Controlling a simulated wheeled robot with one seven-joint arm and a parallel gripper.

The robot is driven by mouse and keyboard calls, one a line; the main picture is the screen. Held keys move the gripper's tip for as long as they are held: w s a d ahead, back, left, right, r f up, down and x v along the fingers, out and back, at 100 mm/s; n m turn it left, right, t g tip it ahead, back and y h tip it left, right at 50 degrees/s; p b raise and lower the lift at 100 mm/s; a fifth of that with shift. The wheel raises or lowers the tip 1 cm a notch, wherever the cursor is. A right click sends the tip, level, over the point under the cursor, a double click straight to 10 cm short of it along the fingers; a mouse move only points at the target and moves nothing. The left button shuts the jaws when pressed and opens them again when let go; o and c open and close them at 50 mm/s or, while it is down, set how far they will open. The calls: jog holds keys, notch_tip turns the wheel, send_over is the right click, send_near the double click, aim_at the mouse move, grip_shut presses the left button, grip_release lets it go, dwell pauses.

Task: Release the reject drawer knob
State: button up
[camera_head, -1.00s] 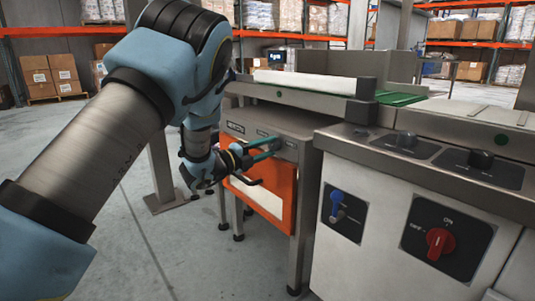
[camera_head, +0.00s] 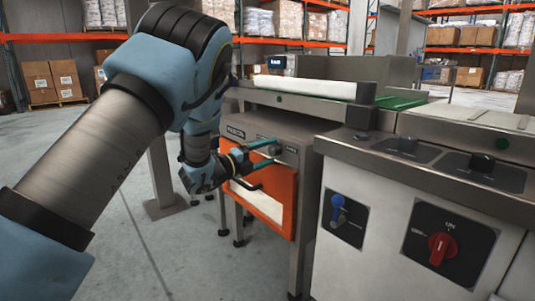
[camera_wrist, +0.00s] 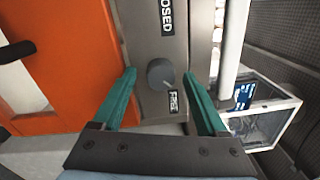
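The reject drawer knob (camera_wrist: 160,73) is a grey round knob on a grey panel, between a label reading "OSED" and one that looks like "FREE". In the head view the knob (camera_head: 277,150) sits above the orange drawer front (camera_head: 285,190). My gripper (camera_wrist: 160,78) is open, with one green finger on each side of the knob and a clear gap to it on both sides. The head view shows the gripper (camera_head: 272,152) reaching the panel from the left, its fingers apart. A dark handle (camera_head: 246,185) shows on the drawer front, partly behind the gripper.
A grey control cabinet with a blue lever (camera_head: 338,207) and a red switch (camera_head: 441,247) stands to the right. A conveyor bed with a green belt (camera_head: 400,102) runs above the drawer. Open concrete floor (camera_head: 150,250) lies to the left.

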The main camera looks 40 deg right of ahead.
jog(key=shift+a, duration=0.1)
jog(key=a+p, duration=0.1)
jog(key=a, duration=0.9)
jog(key=shift+w+a+f+p, duration=0.25)
jog(key=shift+w+a+p, duration=0.05)
jog(key=shift+p, duration=0.1)
jog(key=shift+w, duration=0.1)
